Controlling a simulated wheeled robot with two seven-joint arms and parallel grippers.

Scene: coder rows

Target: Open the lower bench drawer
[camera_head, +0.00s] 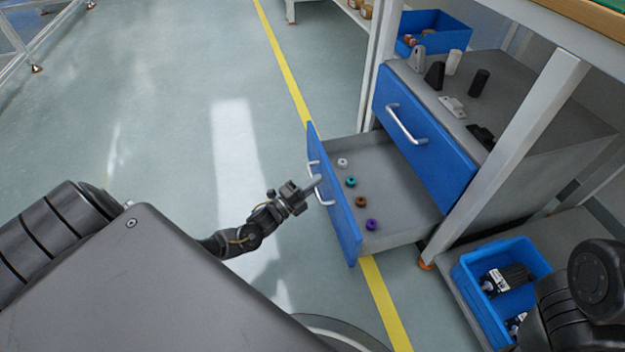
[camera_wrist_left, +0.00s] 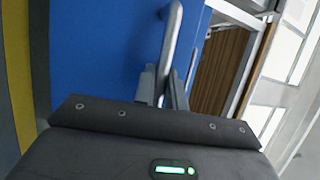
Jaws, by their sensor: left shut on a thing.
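The lower bench drawer (camera_head: 390,217) is pulled well out from the bench, its blue front standing away from the cabinet. Its grey inside shows several small ring-shaped parts in white, teal, brown and purple. My left gripper (camera_head: 312,185) is at the lower drawer's handle (camera_head: 327,201) and shut on it. In the left wrist view the handle (camera_wrist_left: 173,45) runs between the fingers (camera_wrist_left: 161,88), in front of the blue drawer face (camera_wrist_left: 105,50). My right gripper is not in view; only part of my right arm shows at the lower right.
The upper drawer (camera_head: 420,140) is shut, with its own handle. Another blue bin (camera_head: 470,290) with black parts sits below right. A bench leg (camera_head: 510,150) stands in front. The floor to the left is clear.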

